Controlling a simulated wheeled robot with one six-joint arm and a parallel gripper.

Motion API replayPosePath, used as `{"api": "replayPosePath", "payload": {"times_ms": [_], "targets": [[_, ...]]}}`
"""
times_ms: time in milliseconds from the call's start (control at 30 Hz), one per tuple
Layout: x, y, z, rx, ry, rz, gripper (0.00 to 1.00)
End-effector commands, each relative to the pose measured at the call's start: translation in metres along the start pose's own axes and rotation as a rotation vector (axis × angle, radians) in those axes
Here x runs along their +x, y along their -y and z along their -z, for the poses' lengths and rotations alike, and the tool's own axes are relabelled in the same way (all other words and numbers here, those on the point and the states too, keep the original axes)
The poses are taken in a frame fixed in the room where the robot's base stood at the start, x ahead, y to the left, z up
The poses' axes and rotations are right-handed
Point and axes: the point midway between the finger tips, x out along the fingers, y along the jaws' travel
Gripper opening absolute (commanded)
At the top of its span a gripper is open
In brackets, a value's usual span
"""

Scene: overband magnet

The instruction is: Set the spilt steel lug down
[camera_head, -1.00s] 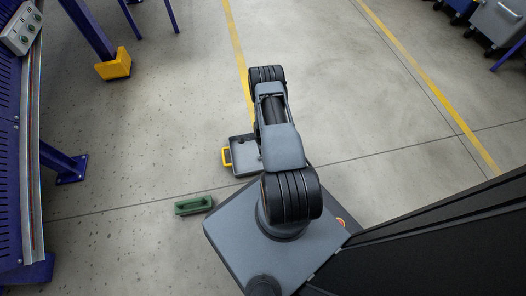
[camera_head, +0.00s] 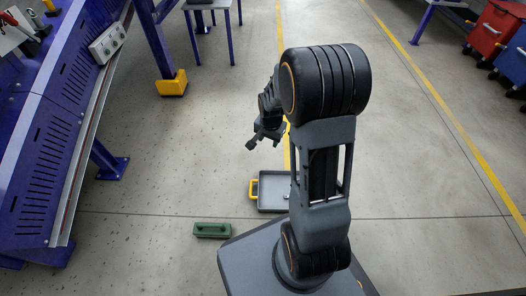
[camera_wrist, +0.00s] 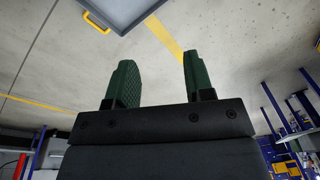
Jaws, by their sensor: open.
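My gripper (camera_head: 264,142) is raised above the floor, beyond a shallow grey tray (camera_head: 273,203) with a yellow handle. In the wrist view my gripper (camera_wrist: 155,75) is open, with its two green ridged fingers apart and nothing between them. The tray also shows at the top of the wrist view (camera_wrist: 122,14), cut off by the frame edge. In the head view the tray lies on the floor, its right side partly hidden by my arm, and its visible inside looks bare.
A green block-like object (camera_head: 212,230) lies on the floor left of the tray. A blue perforated frame (camera_head: 60,130) with a control box (camera_head: 107,42) stands at left. A yellow-footed post (camera_head: 171,84) is behind. Bins (camera_head: 490,30) stand at far right. Open floor lies between.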

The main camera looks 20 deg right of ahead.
Motion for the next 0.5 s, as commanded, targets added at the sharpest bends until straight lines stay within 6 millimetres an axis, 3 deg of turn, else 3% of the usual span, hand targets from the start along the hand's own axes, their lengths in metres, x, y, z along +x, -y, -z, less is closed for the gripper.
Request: {"api": "replayPosePath", "payload": {"times_ms": [33,200,333,500], "targets": [[-0.031,0.004,-0.016,-0.105,-0.017,0.018,0.48],[-0.099,-0.004,-0.069,-0.434,-0.045,0.047,0.48],[-0.13,-0.017,-0.102,-0.633,-0.063,0.063,0.48],[-0.15,-0.032,-0.131,-0.804,-0.08,0.075,0.48]]}}
